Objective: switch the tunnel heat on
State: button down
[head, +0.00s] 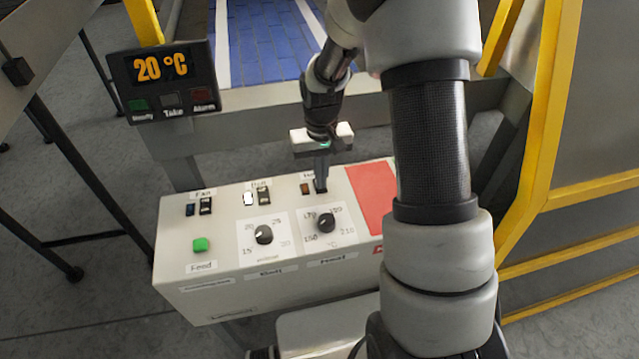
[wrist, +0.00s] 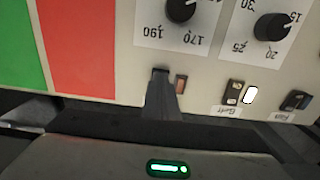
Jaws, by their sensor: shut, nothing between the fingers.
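The pale control box (head: 222,281) has a row of rocker switches along its back edge. The heat lamp (head: 306,188) is dull brown and looks unlit; it also shows in the wrist view (wrist: 181,84). My gripper (head: 320,187) is shut and empty, pointing down at the heat switch beside that lamp. The fingers (wrist: 161,92) cover most of this switch, so its position and any contact cannot be told. The display (head: 162,68) reads 20 °C. The heat dial (head: 326,222) sits in front of the heat switch.
The belt switch (head: 264,195) has a bright white lamp (head: 249,199) beside it. A green feed button (head: 200,245) and a belt dial (head: 263,234) are nearby. A red panel (head: 371,192) lies right. Yellow guard bars (head: 550,120) stand farther right.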

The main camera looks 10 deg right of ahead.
jog(key=shift+f+b, duration=0.3)
jog(key=shift+f, duration=0.15)
jog(key=shift+r, duration=0.15)
notch_tip(320, 180, up, 7)
jog(key=p, duration=0.4)
jog(key=shift+p, duration=0.3)
dwell(0.5)
jog(key=s+r+t, duration=0.1)
jog(key=s+r, duration=0.3)
jog(key=r, duration=0.5)
jog(key=s+r+t, duration=0.2)
jog(key=s+r, duration=0.2)
jog(key=r, duration=0.4)
jog(key=s+r+t, duration=0.2)
jog(key=s+r, duration=0.5)
jog(key=s, duration=0.6)
jog(key=shift+s+r+t, duration=0.25)
jog(key=shift+r+t, duration=0.05)
jog(key=shift+r, duration=0.05)
